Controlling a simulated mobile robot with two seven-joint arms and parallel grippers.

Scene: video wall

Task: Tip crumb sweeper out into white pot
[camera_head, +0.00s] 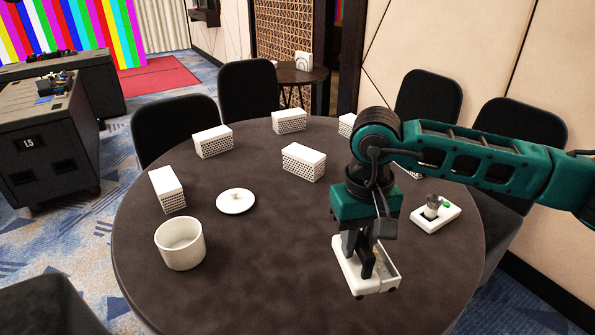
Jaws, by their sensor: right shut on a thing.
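The white pot (168,256) stands upright and open on the round table at the left front; its inside looks empty from here. The crumb sweeper (384,283), a small white box-like piece with a tray-like top, is under my right gripper (366,264). The dark fingers point down and are shut on it. The sweeper looks about level at the front right of the table, well to the right of the pot. I cannot tell whether it touches the tabletop, or what lies inside it. My left gripper is not in view.
A white lid (236,203) lies behind the pot. Several white perforated boxes (304,163) stand farther back. A white tray (426,224) with a small grey item is at the right. The dark tabletop (260,265) is clear between pot and sweeper. Black chairs (248,92) surround it.

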